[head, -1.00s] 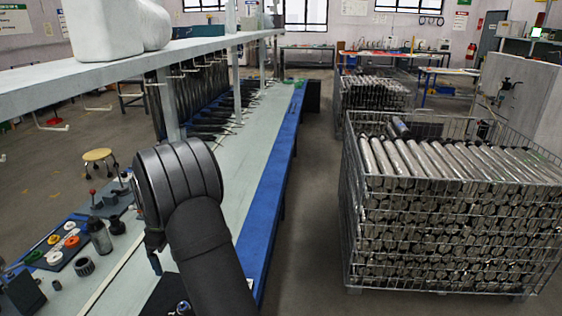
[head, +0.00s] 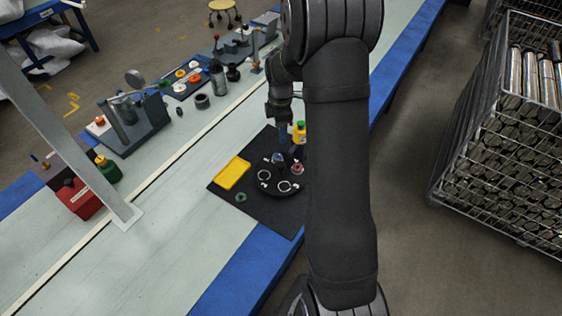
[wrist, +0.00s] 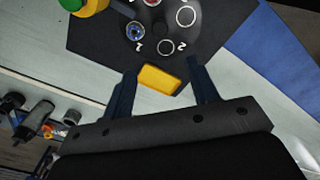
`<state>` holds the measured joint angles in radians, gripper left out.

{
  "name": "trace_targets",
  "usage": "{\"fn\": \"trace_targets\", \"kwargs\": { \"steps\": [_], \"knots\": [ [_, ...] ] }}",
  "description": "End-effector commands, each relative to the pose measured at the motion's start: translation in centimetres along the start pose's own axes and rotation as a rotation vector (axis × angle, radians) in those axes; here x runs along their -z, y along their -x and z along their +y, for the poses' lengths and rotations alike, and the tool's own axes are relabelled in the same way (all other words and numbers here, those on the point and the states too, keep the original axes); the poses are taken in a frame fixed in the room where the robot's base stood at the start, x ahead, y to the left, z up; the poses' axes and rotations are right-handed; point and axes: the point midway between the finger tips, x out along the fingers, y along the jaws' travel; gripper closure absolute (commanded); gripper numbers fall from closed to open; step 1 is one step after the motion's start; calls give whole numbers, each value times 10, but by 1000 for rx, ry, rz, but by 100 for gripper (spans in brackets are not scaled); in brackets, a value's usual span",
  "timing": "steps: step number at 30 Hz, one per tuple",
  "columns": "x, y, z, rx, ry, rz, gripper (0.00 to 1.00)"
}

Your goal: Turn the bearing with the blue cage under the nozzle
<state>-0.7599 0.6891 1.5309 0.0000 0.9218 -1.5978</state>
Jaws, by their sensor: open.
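The bearing with the blue cage (head: 278,158) sits on a round black turntable (head: 270,186), beside a dark part. It also shows in the wrist view (wrist: 135,31), near the printed 1. A reddish bearing (head: 297,168) and two white-rimmed round places (head: 284,186) share the disc. A yellow bottle (head: 299,132) with a green top stands behind it, and a dark arm reaches from it towards the disc in the wrist view. I cannot make out the nozzle tip clearly. My gripper (wrist: 161,66) is open and empty, above the mat; it also shows in the head view (head: 282,136).
A fixture (head: 135,118), a red box (head: 78,199) and a shelf post (head: 85,150) stand to the left. The pale bench between post and mat is clear.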

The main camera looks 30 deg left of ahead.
Motion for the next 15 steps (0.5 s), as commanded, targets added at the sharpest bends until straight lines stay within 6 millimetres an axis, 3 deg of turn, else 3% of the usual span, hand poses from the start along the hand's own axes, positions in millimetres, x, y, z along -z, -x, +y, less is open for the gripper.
{"fn": "trace_targets", "kwargs": {
  "steps": [5,15],
  "knots": [
    [0,-24,-1,4,1,0,46],
    [0,-97,-1,4,-1,0,46]
  ]
}}
